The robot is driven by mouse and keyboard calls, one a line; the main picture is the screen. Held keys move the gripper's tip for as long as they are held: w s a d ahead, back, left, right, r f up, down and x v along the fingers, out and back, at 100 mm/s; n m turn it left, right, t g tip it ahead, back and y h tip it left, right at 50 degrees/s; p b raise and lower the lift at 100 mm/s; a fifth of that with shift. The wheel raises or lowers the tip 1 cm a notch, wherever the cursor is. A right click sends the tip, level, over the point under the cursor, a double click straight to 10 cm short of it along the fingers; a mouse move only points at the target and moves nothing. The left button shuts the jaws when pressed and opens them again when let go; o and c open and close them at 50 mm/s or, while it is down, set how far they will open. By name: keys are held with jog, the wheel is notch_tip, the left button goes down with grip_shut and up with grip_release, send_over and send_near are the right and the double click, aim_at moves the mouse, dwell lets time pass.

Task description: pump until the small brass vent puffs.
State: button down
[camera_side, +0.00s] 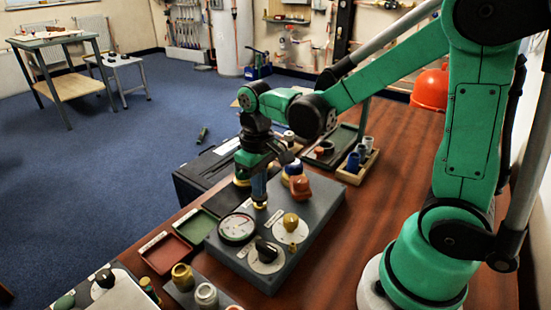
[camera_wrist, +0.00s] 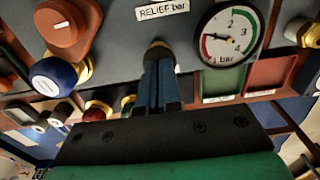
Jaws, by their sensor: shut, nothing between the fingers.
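My gripper (camera_side: 259,188) points down over the grey manifold panel (camera_side: 322,212) with its fingers shut and nothing between them. In the wrist view, the shut blue fingers (camera_wrist: 159,78) reach a small brass piece (camera_wrist: 157,45) below the "RELIEF bar" label. It also shows under the fingertips in the side view (camera_side: 260,205). The tips touch it or hover just above it; I cannot tell which. I cannot tell whether it is the vent or the pump. No puff shows. A round gauge (camera_wrist: 231,33) sits beside it; its needle is too small to read surely.
The panel also bears an orange knob (camera_side: 300,187), a blue-and-white knob (camera_wrist: 52,78), a brass knob (camera_side: 291,221) and a black knob (camera_side: 266,251). Red (camera_side: 165,254) and green (camera_side: 196,226) trays lie to the left. A bin of small parts (camera_side: 357,166) stands behind.

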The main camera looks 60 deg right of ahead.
notch_tip(320, 180, up, 13)
jog(key=shift+f, duration=0.2)
dwell(1.0)
notch_tip(320, 180, up, 2)
jog(key=shift+d, duration=0.1)
notch_tip(320, 180, down, 14)
dwell(0.9)
jog(key=shift+f, duration=0.1)
